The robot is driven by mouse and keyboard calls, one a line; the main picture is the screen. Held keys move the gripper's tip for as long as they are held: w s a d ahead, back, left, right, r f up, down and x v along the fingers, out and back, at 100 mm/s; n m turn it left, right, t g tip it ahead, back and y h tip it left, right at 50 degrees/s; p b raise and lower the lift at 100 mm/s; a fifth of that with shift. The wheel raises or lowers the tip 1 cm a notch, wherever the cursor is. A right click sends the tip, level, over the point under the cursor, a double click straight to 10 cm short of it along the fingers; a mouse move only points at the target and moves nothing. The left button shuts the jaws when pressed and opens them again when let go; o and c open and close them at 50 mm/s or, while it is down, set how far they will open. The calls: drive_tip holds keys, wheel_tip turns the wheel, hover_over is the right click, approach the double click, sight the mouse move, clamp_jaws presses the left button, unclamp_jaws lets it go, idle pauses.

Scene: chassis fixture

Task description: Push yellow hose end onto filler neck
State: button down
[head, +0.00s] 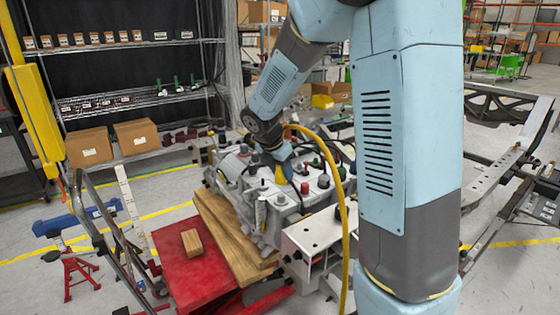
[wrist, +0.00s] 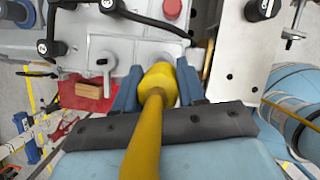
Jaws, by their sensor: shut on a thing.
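My gripper (head: 284,163) is low over the grey machine block in the head view. In the wrist view its two blue fingers (wrist: 160,76) are shut on the yellow hose end (wrist: 158,82), one on each side. The hose end also shows in the head view (head: 280,176), close to the block's top. The yellow hose (head: 345,235) arcs from there to the right and down past my arm. I cannot make out the filler neck; it may be hidden under the hose end, so I cannot tell whether they touch.
The grey block (head: 245,205) carries several knobs and caps, including a red cap (wrist: 172,9) just beyond the hose end. A wooden board (head: 225,240) and a red table (head: 190,270) with a small wooden block (head: 192,243) lie left. A white bracket (head: 318,235) stands right.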

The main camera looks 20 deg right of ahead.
sight(281, 195)
drive_tip(key=shift+w+a+f, duration=0.1)
drive_tip(key=shift+w, duration=0.35)
drive_tip(key=shift+f, duration=0.2)
drive_tip(key=shift+d+f, duration=0.2)
drive_tip(key=shift+f, duration=1.65)
drive_tip(key=shift+r, duration=0.1)
drive_tip(key=shift+d, duration=0.1)
drive_tip(key=shift+f, duration=0.25)
drive_tip(key=shift+f, duration=0.9)
drive_tip(key=shift+f, duration=0.45)
